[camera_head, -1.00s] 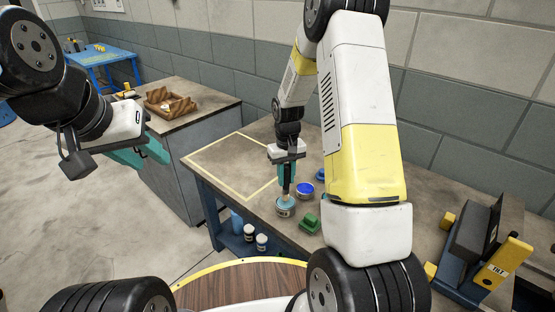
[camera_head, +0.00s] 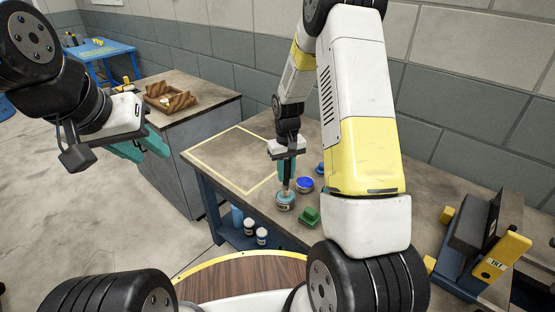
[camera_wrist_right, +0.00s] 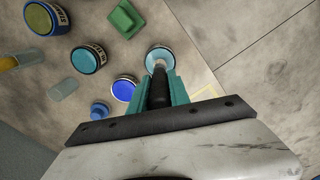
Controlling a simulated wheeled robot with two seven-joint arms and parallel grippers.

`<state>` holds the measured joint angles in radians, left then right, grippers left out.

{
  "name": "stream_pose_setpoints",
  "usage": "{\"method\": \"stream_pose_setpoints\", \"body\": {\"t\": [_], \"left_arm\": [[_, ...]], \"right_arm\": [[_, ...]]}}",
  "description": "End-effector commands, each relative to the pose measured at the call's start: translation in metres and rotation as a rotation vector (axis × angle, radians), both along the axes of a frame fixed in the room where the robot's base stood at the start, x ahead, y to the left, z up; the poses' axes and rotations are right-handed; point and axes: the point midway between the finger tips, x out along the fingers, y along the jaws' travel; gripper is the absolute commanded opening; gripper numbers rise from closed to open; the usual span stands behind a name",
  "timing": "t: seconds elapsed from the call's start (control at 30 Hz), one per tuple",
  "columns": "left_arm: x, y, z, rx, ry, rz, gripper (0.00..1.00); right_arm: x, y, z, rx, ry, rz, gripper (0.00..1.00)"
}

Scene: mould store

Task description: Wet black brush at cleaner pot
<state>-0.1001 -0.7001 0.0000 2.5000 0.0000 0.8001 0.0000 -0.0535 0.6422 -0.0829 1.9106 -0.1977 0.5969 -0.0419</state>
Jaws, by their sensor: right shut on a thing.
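The cleaner pot (camera_head: 285,202), an open pot with pale blue contents, stands on the workbench; it also shows in the right wrist view (camera_wrist_right: 160,56). My right gripper (camera_head: 287,174) points down above it, shut on the black brush (camera_wrist_right: 158,88). The brush's lower end reaches down into the pot's mouth; its tip is hidden, so I cannot tell how deep it is. My left gripper (camera_head: 143,148) is open and empty, in the air at the left, away from the bench.
Beside the cleaner pot are a blue pot (camera_head: 304,185), a green block (camera_head: 309,217) and a small blue object (camera_wrist_right: 100,110). Two more pots (camera_wrist_right: 88,58) (camera_wrist_right: 45,18) show in the wrist view. A taped rectangle (camera_head: 228,140) on the bench is empty. A wooden tray (camera_head: 168,98) stands behind.

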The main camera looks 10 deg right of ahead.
Motion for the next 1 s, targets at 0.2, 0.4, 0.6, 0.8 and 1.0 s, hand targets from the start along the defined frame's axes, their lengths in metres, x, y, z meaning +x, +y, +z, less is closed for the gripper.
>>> {"method": "stream_pose_setpoints", "body": {"t": [0.2, 0.4, 0.6, 0.8, 1.0], "left_arm": [[0.0000, 0.0000, 0.0000, 0.000, 0.000, 0.000, 0.36], [0.0000, 0.0000, 0.0000, 0.000, 0.000, 0.000, 0.36], [0.0000, 0.0000, 0.0000, 0.000, 0.000, 0.000, 0.36], [0.0000, 0.0000, 0.0000, 0.000, 0.000, 0.000, 0.36], [0.0000, 0.0000, 0.0000, 0.000, 0.000, 0.000, 0.36]], "right_arm": [[0.0000, -0.0001, -0.0028, 0.000, 0.000, 0.000, 0.00], [-0.0001, -0.0001, -0.0053, 0.000, 0.001, 0.000, 0.00], [-0.0002, -0.0001, -0.0078, 0.000, 0.001, 0.000, 0.00], [-0.0001, -0.0002, -0.0090, 0.000, 0.001, 0.000, 0.00], [-0.0001, -0.0001, -0.0090, 0.000, 0.001, 0.000, 0.00]]}}
